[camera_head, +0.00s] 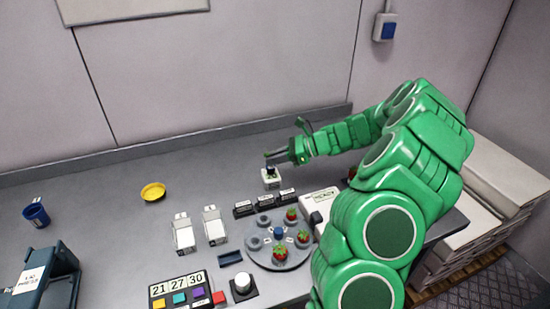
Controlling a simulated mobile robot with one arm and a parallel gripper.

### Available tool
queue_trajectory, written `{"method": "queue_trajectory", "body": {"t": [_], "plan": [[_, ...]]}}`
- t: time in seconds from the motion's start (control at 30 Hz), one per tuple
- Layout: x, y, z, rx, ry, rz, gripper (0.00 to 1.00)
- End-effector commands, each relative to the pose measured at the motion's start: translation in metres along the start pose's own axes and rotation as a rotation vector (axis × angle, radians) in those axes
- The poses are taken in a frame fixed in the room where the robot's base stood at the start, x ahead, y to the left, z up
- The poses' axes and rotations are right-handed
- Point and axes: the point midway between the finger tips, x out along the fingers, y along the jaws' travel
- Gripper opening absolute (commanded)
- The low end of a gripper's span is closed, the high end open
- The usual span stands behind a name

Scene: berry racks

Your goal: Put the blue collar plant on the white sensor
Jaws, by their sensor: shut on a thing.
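My green gripper (278,155) reaches in from the right, over the back middle of the bench. It is shut on a small plant (271,169) with a dark blue part, which is just below its fingertips. The plant is at the top of a small white block (271,182), which looks like the white sensor. I cannot tell whether the plant rests on the block or hangs just above it. The plant's details are too small to make out.
A round grey carousel (262,255) holds several red berry plants. Several black labelled blocks (265,201) stand behind it, and a white labelled box (320,199) stands to its right. A yellow dish (153,191) and a blue cup (36,214) are left.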

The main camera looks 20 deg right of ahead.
Motion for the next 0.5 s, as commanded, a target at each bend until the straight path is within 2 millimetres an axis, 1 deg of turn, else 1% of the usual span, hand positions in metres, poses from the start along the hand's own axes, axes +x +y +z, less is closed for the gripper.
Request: {"method": "queue_trajectory", "body": {"t": [0.13,0.17,0.3,0.5], "plan": [[0.0013,0.0000,-0.0031,0.001,0.000,0.000,0.00],[0.0011,0.0000,-0.0029,0.001,0.000,0.000,0.18],[0.0010,0.0000,-0.0026,0.001,0.000,0.000,0.39],[0.0009,0.0000,-0.0026,0.001,0.000,0.000,0.39]]}}
